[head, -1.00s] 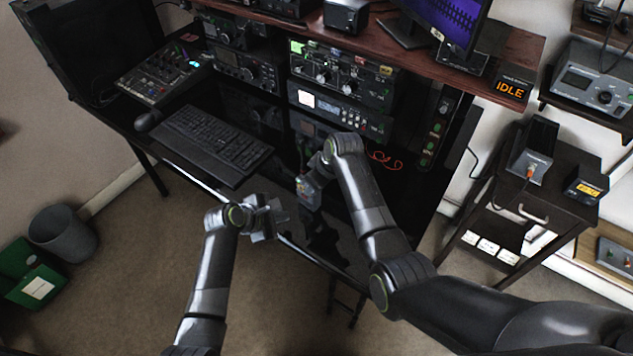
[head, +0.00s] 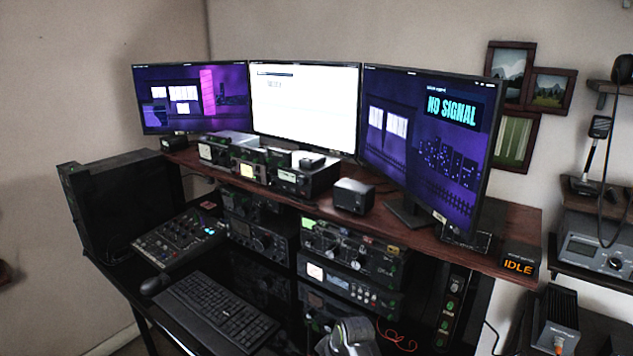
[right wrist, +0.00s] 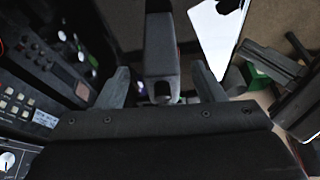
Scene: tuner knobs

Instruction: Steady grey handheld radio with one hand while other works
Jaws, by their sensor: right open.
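A dark grey upright block, which looks like the handheld radio (right wrist: 160,45), stands between the two fingers of my right gripper (right wrist: 162,82) in the right wrist view. The fingers are spread, one on each side, with a visible gap to it. Its front face and buttons do not show from here. In the head view only part of my right arm (head: 350,336) shows at the bottom edge, and the radio is out of frame. Dark parts at the right of the right wrist view look like my left gripper (right wrist: 278,66); its jaw opening is unclear.
Stacked radio units (head: 350,255) stand under the wooden shelf (head: 420,238). A keyboard (head: 220,310) and a mixer (head: 180,240) lie on the black desk. Three monitors (head: 305,105) stand above. Equipment panels (right wrist: 40,75) are close on the left of the right wrist view.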

